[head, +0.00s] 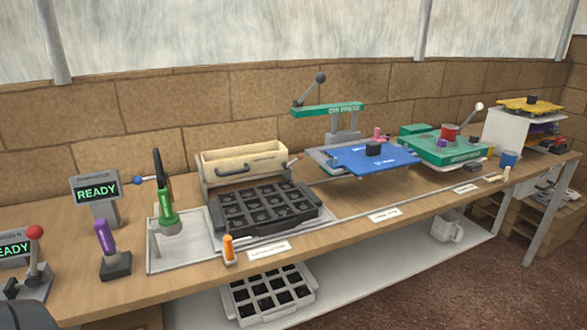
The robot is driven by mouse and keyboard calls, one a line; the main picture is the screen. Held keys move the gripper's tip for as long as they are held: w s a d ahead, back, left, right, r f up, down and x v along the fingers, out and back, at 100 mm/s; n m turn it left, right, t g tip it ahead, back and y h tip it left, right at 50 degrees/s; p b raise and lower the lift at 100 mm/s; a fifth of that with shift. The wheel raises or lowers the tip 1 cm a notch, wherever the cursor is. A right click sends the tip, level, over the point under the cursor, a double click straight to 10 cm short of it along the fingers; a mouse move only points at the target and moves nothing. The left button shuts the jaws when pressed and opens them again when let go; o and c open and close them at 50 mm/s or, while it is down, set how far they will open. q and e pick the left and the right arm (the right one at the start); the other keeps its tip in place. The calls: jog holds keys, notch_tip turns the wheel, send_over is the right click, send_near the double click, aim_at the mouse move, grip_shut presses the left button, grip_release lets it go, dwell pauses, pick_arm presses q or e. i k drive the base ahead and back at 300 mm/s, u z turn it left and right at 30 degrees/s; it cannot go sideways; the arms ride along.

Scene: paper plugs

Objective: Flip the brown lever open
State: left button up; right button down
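A small brown-tipped lever (297,157) sticks out at the right end of the cream press box (228,164), at the back of the bench. It is small here, and I cannot tell its exact position. The cream box has a dark handle on its front. A black tray of square cells (262,207) lies in front of it. Neither of my grippers can be made out. A dark rounded shape cuts into the bottom left corner, possibly part of my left arm.
A green tool (167,208) stands in a metal tray left of the cells. Purple (105,238) and orange (228,248) tools stand near the front. Two READY displays (97,192) and a red-knobbed lever (35,232) are at left. Blue (370,158) and green (441,148) stations fill the right.

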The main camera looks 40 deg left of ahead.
aim_at(300, 156)
jog(key=u, duration=1.15)
